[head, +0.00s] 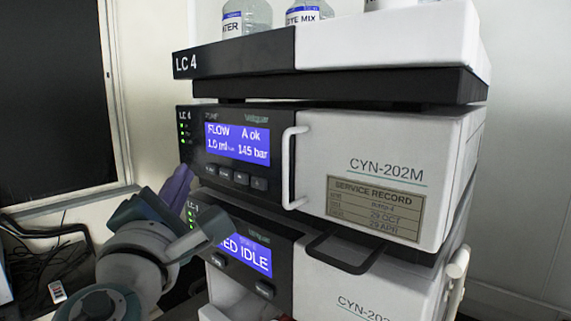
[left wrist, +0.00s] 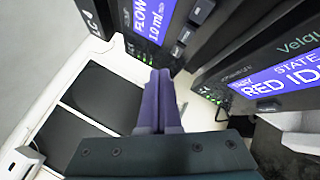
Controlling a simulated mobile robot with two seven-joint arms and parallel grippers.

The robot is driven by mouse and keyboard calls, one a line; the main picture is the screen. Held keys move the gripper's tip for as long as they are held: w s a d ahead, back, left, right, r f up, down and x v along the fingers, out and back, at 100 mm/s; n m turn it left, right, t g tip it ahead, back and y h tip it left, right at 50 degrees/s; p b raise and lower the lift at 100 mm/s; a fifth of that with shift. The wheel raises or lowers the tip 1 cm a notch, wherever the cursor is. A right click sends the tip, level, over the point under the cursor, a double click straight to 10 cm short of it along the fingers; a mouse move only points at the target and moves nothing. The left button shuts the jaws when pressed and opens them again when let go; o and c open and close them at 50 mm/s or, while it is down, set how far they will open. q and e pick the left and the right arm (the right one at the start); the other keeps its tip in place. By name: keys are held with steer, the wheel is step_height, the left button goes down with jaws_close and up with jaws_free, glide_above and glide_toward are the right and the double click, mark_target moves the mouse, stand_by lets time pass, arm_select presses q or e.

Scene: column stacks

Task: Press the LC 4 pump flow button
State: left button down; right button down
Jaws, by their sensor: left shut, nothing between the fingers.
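The LC 4 pump module (head: 234,150) has a dark front with a blue display (head: 238,143) reading FLOW, A ok and 145 bar. A row of small dark buttons (head: 241,178) runs below the display; their labels are too small to read. The display (left wrist: 152,18) and buttons (left wrist: 187,34) also show tilted in the left wrist view. My left gripper (head: 184,170) has purple fingers, shut and empty, at the left end of the pump front, left of the buttons. In the left wrist view its fingertips (left wrist: 160,72) lie close to the panel edge; contact cannot be told. My right gripper is not in view.
Below the pump is another module with a blue display (head: 246,255) reading IDLE, partly behind my left arm. A white handle (head: 288,168) stands out right of the buttons. A tray (head: 390,38) with bottles tops the stack. A dark panel (head: 50,100) is at left.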

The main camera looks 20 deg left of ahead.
arm_select(q)
steer(key=s, duration=0.1)
steer(key=s+a, duration=0.1)
steer(key=s+p, duration=0.1)
steer(key=shift+s+a, duration=0.2)
steer(key=shift+a, duration=0.05)
stand_by(0.6)
steer(key=s+a+f+n+g+p, duration=0.1)
steer(key=s+f+n+g, duration=0.5)
steer(key=n, duration=0.8)
steer(key=s+a+f+n+g+p, duration=0.15)
steer(key=s+f+n+g, duration=0.4)
steer(key=n, duration=0.85)
steer(key=s+d+n+g+h+p, duration=0.1)
steer(key=s+d+n+g+h, duration=0.3)
steer(key=s+d+n+h, duration=0.4)
steer(key=s+d+n, duration=0.4)
steer(key=s+n, duration=0.1)
steer(key=shift+f, duration=0.3)
